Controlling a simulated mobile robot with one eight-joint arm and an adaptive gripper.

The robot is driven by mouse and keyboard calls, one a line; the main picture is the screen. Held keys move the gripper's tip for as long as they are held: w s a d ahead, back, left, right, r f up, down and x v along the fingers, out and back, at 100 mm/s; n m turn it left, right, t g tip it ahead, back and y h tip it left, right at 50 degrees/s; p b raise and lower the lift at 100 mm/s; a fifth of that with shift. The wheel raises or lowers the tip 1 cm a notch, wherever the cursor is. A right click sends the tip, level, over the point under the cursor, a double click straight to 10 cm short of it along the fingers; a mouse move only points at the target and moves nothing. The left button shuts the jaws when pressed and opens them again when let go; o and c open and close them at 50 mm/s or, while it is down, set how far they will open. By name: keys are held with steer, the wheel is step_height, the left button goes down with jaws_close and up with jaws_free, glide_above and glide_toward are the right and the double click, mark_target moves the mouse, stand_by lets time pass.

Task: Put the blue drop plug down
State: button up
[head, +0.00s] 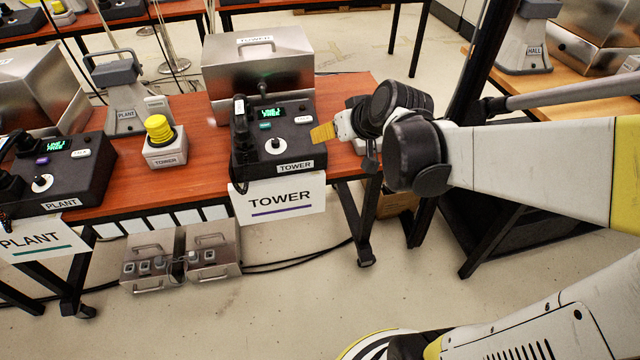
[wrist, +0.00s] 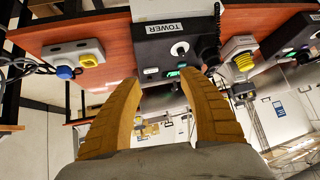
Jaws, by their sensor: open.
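A blue round piece (wrist: 64,72), which looks like the blue drop plug, is at a pale grey box (wrist: 72,47) at the left of the wrist view. A yellow knob (wrist: 89,60) is beside it on the box. I cannot tell whether the blue piece is seated or only resting there. I cannot find it in the head view, where my arm covers part of the table. My gripper (wrist: 158,78) is open with nothing between its yellow fingers. In the head view my gripper (head: 322,132) is just right of the black TOWER console (head: 272,140).
A steel case (head: 258,75) stands behind the console. A white box with a yellow top (head: 160,140) stands left of it on the red-brown table (head: 200,110). The PLANT console (head: 60,170) is further left. Steel boxes (head: 180,260) are below the table.

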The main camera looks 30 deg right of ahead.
steer(key=s+a+g, duration=0.2)
steer(key=s+a, duration=0.8)
steer(key=s, duration=0.5)
steer(key=shift+s+a+r+n, duration=0.15)
steer(key=shift+s+r+n, duration=0.15)
